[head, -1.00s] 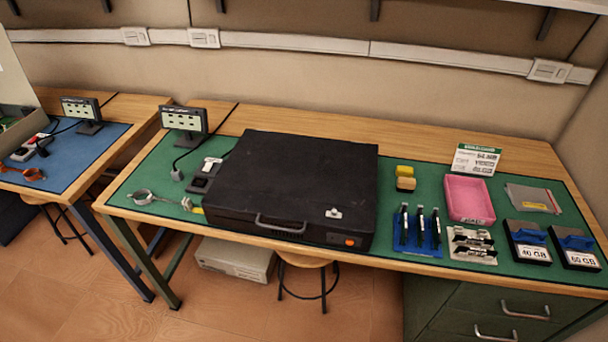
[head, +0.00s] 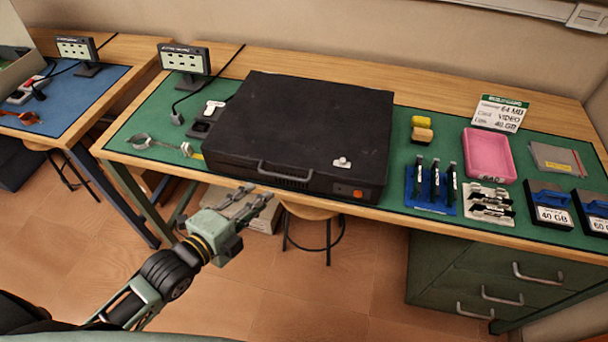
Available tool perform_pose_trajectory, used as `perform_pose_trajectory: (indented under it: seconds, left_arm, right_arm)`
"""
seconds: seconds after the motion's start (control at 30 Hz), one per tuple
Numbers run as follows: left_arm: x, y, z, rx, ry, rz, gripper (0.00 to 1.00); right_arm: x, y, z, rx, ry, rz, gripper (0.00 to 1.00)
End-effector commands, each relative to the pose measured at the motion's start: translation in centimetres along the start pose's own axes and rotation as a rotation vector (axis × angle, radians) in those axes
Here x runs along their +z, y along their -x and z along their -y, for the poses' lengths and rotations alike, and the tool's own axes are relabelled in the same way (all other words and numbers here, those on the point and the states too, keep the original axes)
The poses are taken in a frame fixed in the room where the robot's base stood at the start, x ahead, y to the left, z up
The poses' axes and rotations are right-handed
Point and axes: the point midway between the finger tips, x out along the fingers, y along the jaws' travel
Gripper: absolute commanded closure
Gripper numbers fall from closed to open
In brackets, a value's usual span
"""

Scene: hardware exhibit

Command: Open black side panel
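A black case with a flat closed top panel (head: 310,125) lies on the green mat of the workbench. Its front has a grey handle (head: 285,172), and near the right corner a small silver latch (head: 342,162) and an orange switch (head: 357,193). My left gripper (head: 256,200) is in front of the bench, just below the handle in the picture, apart from the case. Its two fingers look spread, with nothing between them. My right gripper is not in view.
Right of the case are yellow sponges (head: 421,128), a blue rack (head: 430,190) of cards, a pink tray (head: 487,155) and drives (head: 556,212). A stool (head: 312,214) and green drawers (head: 490,270) stand below. A small display (head: 184,59) stands behind left.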

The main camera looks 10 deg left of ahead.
Motion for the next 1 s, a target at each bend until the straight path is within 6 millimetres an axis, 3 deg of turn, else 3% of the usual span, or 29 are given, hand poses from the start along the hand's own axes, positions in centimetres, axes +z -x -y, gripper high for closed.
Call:
perform_pose_trajectory:
  seconds: [0.1,0.2,0.7,1.0]
  left_arm:
    - [-2.1,0.7,2.8,-0.05,-0.078,-0.049,0.75]
    - [-2.8,0.7,3.8,-0.066,-0.102,-0.062,0.75]
    - [-3.2,-6.0,4.4,-0.069,-0.102,-0.061,0.75]
    - [-3.3,-6.9,4.3,-0.066,-0.102,-0.062,0.75]
  right_arm:
    - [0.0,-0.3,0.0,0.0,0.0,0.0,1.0]
    - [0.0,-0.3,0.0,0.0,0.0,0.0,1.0]
    - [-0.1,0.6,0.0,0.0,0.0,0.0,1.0]
    - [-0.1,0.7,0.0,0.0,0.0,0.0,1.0]
